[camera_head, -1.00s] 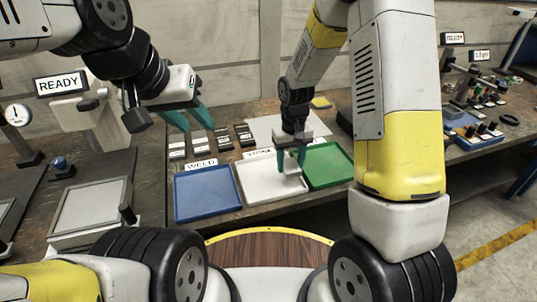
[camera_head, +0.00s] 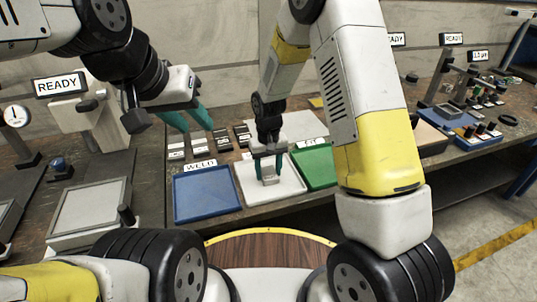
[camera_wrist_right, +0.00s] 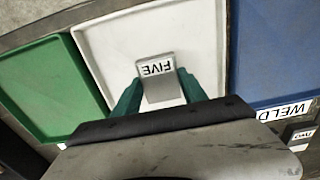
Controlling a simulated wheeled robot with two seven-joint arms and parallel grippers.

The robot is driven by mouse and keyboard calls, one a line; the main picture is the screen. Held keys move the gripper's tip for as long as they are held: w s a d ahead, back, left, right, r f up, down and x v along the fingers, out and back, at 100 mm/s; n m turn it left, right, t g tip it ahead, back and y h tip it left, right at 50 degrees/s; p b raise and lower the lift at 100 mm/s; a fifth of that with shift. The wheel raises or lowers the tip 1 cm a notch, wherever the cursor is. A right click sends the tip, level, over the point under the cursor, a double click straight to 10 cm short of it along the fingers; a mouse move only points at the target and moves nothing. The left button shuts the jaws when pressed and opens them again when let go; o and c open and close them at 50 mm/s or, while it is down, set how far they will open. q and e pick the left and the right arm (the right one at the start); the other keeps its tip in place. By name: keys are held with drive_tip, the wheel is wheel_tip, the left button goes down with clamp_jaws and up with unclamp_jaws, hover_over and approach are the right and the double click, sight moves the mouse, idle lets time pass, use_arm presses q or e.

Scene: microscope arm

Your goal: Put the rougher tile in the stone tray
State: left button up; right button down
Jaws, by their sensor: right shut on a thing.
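A grey tile (camera_head: 270,180) with a white label reading FIVE is between the teal fingers of my right gripper (camera_head: 271,168), which is shut on it. The right wrist view shows this tile (camera_wrist_right: 160,90) over the white tray (camera_wrist_right: 205,40). In the head view the white tray (camera_head: 291,186) stands between a blue and a green tray; its own label is hidden behind my right arm. I cannot tell whether the tile touches the tray floor. My left gripper (camera_head: 188,120) is open and empty, above the bench left of the small tiles (camera_head: 222,139).
The blue tray (camera_head: 205,197), labelled WELD, is on the left and the green tray (camera_head: 318,165) on the right; both look empty. A READY sign and stand (camera_head: 60,86) are at the left. Fixtures with small parts (camera_head: 475,130) are at the far right.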

drive_tip(key=c, duration=0.6)
unclamp_jaws()
drive_tip(key=shift+f, duration=0.1)
drive_tip(key=shift+c, duration=0.2)
wheel_tip(320, 180, up, 12)
wheel_tip(320, 180, up, 8)
drive_tip(key=t+y, duration=0.1)
hover_over(268, 173)
drive_tip(key=s+d, duration=0.3)
drive_tip(key=d, duration=0.2)
drive_tip(key=s+d+r+m+t, duration=0.1)
drive_tip(key=s+d+r, duration=0.3)
drive_tip(key=s, duration=0.4)
drive_tip(key=s+d+r+m+t+y, duration=0.1)
drive_tip(key=s+d+r+m+t, duration=0.1)
drive_tip(key=s+d+r+t, duration=0.2)
drive_tip(key=s+d+r, duration=0.1)
drive_tip(key=s+r, duration=0.2)
drive_tip(key=s, duration=0.1)
drive_tip(key=shift+s+d+r, duration=0.15)
drive_tip(key=shift+s+d, duration=0.05)
drive_tip(key=shift+s, duration=0.15)
